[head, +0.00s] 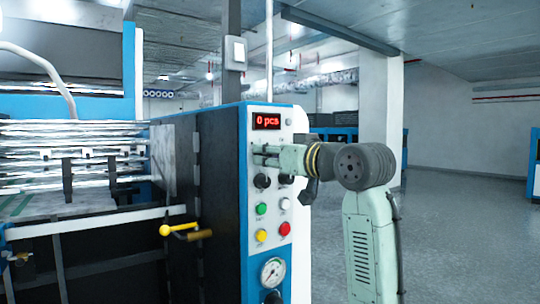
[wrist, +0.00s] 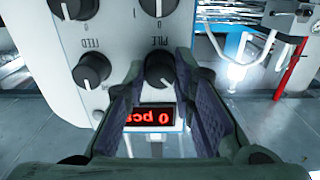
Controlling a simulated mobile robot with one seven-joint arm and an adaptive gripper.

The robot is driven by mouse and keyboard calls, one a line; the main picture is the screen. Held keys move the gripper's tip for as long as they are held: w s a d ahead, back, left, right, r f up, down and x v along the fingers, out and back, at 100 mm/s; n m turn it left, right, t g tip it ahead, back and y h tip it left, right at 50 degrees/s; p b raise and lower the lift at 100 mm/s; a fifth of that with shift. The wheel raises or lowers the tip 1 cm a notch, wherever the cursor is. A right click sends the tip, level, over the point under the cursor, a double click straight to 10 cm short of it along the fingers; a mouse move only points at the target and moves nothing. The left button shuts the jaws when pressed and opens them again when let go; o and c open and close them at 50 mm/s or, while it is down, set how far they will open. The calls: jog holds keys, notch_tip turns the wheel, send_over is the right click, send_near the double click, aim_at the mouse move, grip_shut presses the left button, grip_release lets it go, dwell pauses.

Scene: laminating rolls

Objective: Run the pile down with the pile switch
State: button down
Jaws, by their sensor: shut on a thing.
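The pile switch (wrist: 160,70) is a black round knob under the label "PILE" on the light control panel; the wrist view shows the panel upside down. My gripper (wrist: 158,78) has a finger on each side of this knob and is shut on it. In the head view my gripper (head: 266,156) reaches the panel from the right, just below the red display, and hides the knob.
The red display (head: 267,121) reads "0 pcs". Black knobs, one labelled "FEED" (wrist: 90,70), and coloured buttons (head: 261,209) are close to my gripper. A yellow-knobbed lever (head: 166,230) juts out left of the panel. Open floor (head: 465,190) lies to the right.

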jog(key=shift+m, duration=4.2)
jog(key=c, duration=1.3)
grip_release()
jog(key=shift+c, duration=0.2)
jog(key=v, duration=1.2)
